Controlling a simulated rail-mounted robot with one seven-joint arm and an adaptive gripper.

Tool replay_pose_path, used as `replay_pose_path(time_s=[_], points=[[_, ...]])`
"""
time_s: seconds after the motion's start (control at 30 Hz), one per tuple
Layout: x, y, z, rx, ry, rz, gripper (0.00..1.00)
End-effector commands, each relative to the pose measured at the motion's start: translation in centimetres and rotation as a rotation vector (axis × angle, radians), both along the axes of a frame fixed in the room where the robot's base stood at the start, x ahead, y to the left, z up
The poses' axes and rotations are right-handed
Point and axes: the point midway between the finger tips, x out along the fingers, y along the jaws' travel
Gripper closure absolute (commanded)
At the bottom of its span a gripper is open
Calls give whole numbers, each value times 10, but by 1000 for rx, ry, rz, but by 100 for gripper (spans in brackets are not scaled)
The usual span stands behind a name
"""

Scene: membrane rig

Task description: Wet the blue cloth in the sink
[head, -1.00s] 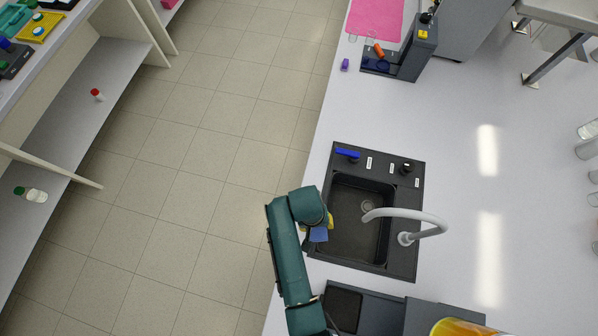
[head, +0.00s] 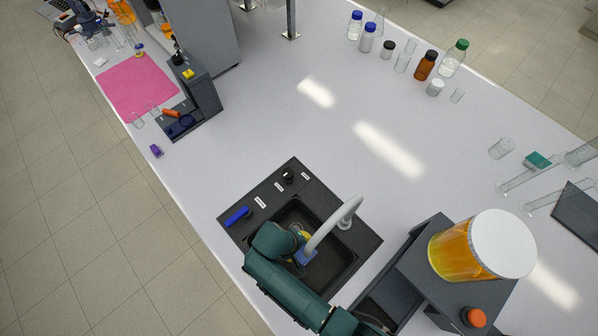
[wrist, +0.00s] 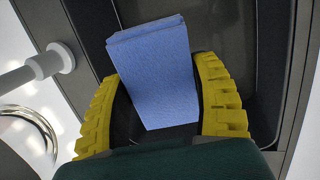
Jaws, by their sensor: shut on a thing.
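The blue cloth (wrist: 152,70) is a folded block between the yellow fingers of my gripper (wrist: 165,105) in the wrist view. My gripper is shut on it. In the head view the cloth (head: 306,257) shows in the black sink (head: 335,277), near the white curved faucet (head: 335,222). My arm hides part of the sink and most of the gripper. In the wrist view the faucet's white spout (wrist: 50,62) is to the left of the cloth, apart from it. Whether water runs is not visible.
A blue lever (head: 237,216) and a black knob (head: 288,175) sit on the sink's panel. A large jar of orange liquid (head: 470,250) stands on a dark unit to the right. A purple item (head: 156,150) lies at the bench edge.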

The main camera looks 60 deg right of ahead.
Motion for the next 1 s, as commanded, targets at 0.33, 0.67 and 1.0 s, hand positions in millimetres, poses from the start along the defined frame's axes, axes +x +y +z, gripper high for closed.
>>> replay_pose_path(time_s=[0.33, 0.67, 1.0], points=[[0, 0, -43, 0, 0, 1, 64], [0, 0, -80, 1, 1, 1, 64], [0, 0, -117, 0, 1, 0, 64]])
